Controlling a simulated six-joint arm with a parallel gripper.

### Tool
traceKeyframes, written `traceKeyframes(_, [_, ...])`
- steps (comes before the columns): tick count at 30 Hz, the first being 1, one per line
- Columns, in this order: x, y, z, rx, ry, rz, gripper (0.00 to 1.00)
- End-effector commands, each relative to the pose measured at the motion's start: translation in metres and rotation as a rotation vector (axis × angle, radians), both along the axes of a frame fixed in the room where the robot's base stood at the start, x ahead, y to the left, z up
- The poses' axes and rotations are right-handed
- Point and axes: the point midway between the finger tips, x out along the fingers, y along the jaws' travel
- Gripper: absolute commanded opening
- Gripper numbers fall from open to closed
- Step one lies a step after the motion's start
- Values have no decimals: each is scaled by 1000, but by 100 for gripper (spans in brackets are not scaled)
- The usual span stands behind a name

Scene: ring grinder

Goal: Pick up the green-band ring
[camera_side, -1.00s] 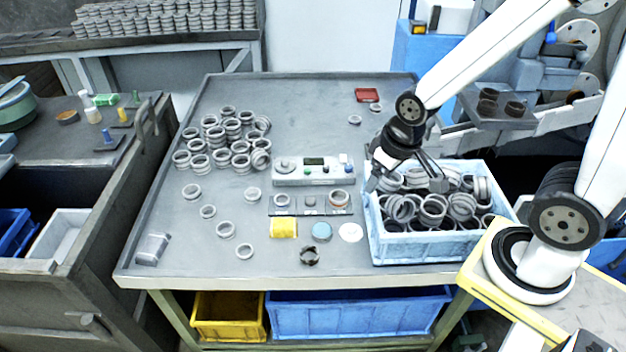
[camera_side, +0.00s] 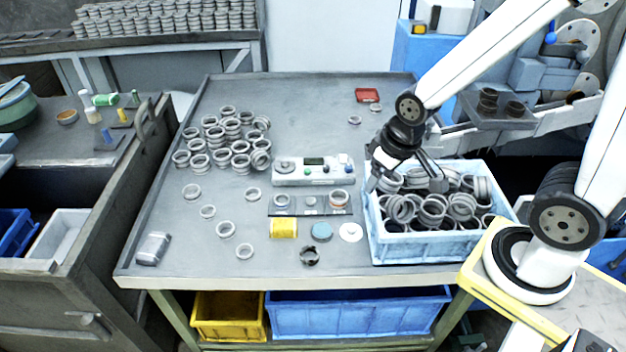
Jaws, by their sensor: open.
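I cannot make out a green band on any ring at this size. Many plain grey rings (camera_side: 433,210) lie heaped in the light-blue crate (camera_side: 420,250) at the table's right. My gripper (camera_side: 405,188) is open over the crate's left part, its fingers pointing down close to the rings there. It hides some of the crate's rim and contents. I see nothing between the fingers. More grey rings (camera_side: 232,127) stand stacked at the table's left, with several loose ones in front. One ring (camera_side: 339,198) sits on a dark plate, and a dark ring (camera_side: 309,255) lies near the front.
A gauge box (camera_side: 313,171) stands mid-table. A yellow block (camera_side: 284,228), a blue disc (camera_side: 322,231) and a white disc (camera_side: 350,232) lie in front of it. A red tray (camera_side: 367,95) is at the back.

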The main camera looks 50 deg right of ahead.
Motion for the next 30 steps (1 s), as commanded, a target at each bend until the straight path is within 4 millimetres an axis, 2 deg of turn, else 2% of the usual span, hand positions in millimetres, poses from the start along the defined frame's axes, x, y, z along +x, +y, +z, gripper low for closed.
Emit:
traceKeyframes(7, [0,0,0,0,0,0,73])
traceKeyframes(8, [0,0,0,0,0,0,76])
traceKeyframes(10, [0,0,0,0,0,0,98])
traceKeyframes(11, [0,0,0,0,0,0,100])
traceKeyframes(23, [6,1,-3,-8,6,40,100])
traceKeyframes(30, [28,7,-18,-43,35,221,100])
